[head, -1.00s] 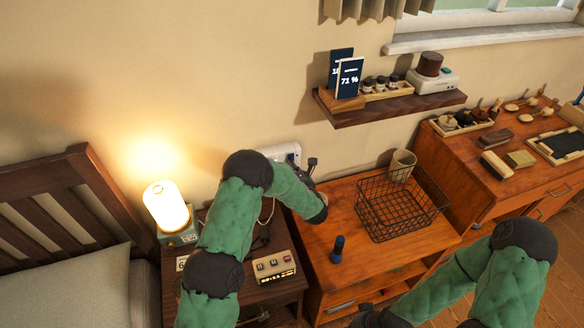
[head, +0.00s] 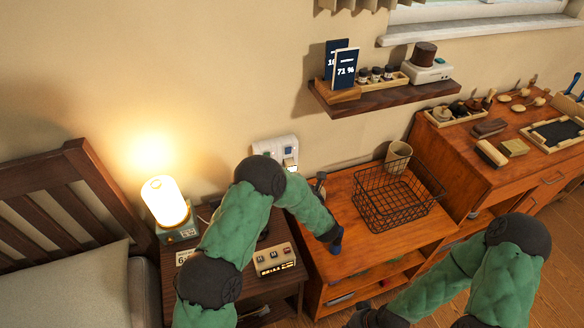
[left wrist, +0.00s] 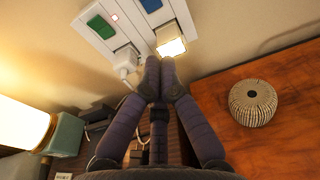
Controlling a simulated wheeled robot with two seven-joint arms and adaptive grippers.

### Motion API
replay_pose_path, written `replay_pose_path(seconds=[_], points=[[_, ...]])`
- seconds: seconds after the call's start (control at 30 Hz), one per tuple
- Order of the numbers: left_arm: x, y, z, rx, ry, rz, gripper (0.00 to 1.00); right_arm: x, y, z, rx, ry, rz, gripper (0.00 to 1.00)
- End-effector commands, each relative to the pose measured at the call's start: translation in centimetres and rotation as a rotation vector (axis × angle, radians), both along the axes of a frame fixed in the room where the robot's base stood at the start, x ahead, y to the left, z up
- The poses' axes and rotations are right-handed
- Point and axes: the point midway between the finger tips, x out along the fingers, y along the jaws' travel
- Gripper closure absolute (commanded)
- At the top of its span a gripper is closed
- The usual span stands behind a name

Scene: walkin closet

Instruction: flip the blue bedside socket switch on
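A white wall socket panel (head: 262,147) is above the nightstand. In the left wrist view, the blue switch (left wrist: 151,4) is at the top edge, partly cut off, with a green switch (left wrist: 102,26) to its left. A lit plug-in light (left wrist: 171,44) is below the blue switch, and a white plug (left wrist: 125,58) is below the green one. My left gripper (left wrist: 159,68) has its fingertips together and empty, just below the lit plug in that view; contact is unclear.
A glowing lamp (head: 165,202) and a clock box (head: 271,260) are on the nightstand. A ribbed pot (left wrist: 253,102) is right of my left gripper. A wire basket (head: 398,200) and a cup (head: 397,156) are on the orange cabinet. A shelf (head: 385,98) hangs above.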

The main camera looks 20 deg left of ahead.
Motion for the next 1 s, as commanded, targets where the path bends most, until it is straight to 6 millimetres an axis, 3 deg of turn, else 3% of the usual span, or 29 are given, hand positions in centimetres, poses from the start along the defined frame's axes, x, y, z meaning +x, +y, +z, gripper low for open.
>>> replay_pose_path(seconds=[0.1,0.3,1.0], points=[[-1.8,-1.3,-0.1,0.001,0.002,-0.002,1.00,-0.1,0.0,0.6,0.000,0.002,0.001,1.00],[-3.4,-2.4,-0.4,0.000,0.000,-0.001,1.00,-0.1,0.0,1.0,0.001,0.003,0.001,1.00],[-3.8,-2.6,-0.4,0.000,0.000,0.000,1.00,-0.1,0.0,1.2,0.001,0.003,0.001,1.00]])
